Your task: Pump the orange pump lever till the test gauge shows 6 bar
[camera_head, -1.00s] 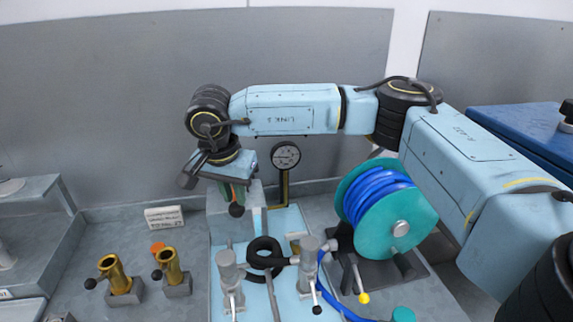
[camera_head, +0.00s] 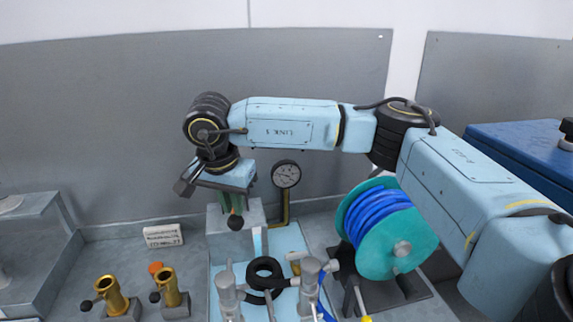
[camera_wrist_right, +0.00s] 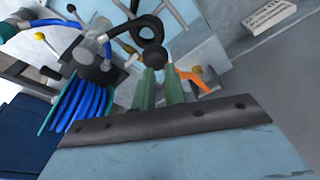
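My right gripper (camera_head: 231,208) points down behind the blue bench plate. Its two green fingers close around the pump lever, whose black ball knob (camera_head: 235,222) sticks out just past the fingertips. My left gripper is out of view.
A teal reel (camera_head: 402,250) with blue hose stands on the right, under my right arm. Grey valve posts and a black ring (camera_head: 265,270) are in front. Brass fittings (camera_head: 170,288), an orange cap (camera_head: 155,268) and a white sign (camera_head: 163,236) are on the left.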

